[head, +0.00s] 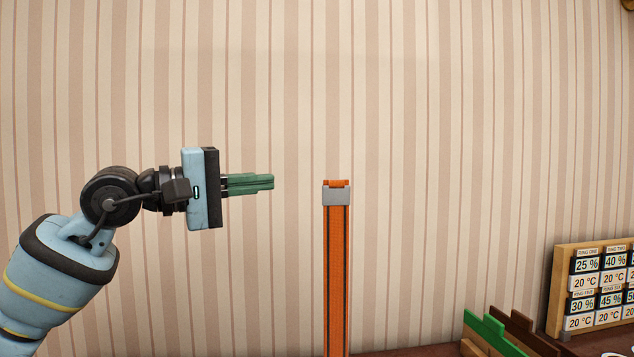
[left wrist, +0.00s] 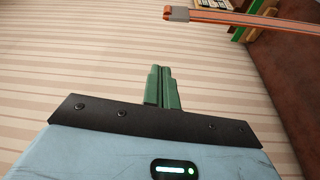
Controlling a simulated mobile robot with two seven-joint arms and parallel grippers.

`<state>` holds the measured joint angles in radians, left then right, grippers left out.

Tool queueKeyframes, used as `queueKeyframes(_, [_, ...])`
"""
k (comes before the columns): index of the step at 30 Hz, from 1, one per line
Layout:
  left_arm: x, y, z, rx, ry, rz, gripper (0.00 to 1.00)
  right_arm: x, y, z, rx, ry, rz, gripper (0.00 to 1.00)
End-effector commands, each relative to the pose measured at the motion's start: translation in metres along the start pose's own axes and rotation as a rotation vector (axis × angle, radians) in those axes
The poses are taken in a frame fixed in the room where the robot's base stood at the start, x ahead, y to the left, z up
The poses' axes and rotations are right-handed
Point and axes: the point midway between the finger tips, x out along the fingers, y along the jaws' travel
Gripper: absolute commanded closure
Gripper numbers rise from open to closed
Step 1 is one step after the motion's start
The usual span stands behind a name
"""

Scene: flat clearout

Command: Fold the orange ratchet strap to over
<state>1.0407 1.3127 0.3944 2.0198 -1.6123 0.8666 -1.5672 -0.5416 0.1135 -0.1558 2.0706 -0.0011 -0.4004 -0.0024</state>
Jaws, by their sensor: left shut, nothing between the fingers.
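The orange ratchet strap (head: 337,270) stands upright as a long flat band in the head view, with a grey buckle (head: 337,196) at its top end and a bit of orange above it. Its lower end runs out of the picture. My left gripper (head: 272,182) is shut and empty, to the left of the buckle and slightly above its height, apart from it. In the left wrist view the green fingers (left wrist: 161,70) are together, and the strap (left wrist: 240,17) with its buckle (left wrist: 177,13) shows at the upper right. My right gripper is not in view.
A wooden board with percent and temperature cards (head: 597,285) stands at the lower right. Green (head: 492,333) and brown (head: 522,325) slats stand left of it on a dark brown surface (head: 425,350). A striped wall (head: 440,120) fills the background. The space around the buckle is clear.

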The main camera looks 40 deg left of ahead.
Motion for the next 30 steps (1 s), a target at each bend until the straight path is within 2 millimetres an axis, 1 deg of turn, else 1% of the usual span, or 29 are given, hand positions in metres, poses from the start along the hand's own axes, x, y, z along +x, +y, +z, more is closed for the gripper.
queueKeyframes(10, [0.001, 0.001, 0.0, 0.002, 0.001, 0.0, 1.0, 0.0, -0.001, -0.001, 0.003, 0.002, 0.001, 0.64])
queueKeyframes(14, [0.006, 0.002, 0.0, 0.001, 0.001, 0.002, 1.0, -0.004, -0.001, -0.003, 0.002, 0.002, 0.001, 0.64])
queueKeyframes(23, [0.032, 0.005, -0.001, 0.0, 0.001, 0.006, 1.0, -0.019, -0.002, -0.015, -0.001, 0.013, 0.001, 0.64])
queueKeyframes(30, [0.059, 0.006, -0.001, -0.002, -0.001, 0.007, 1.0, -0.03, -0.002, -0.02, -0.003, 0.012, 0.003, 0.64])
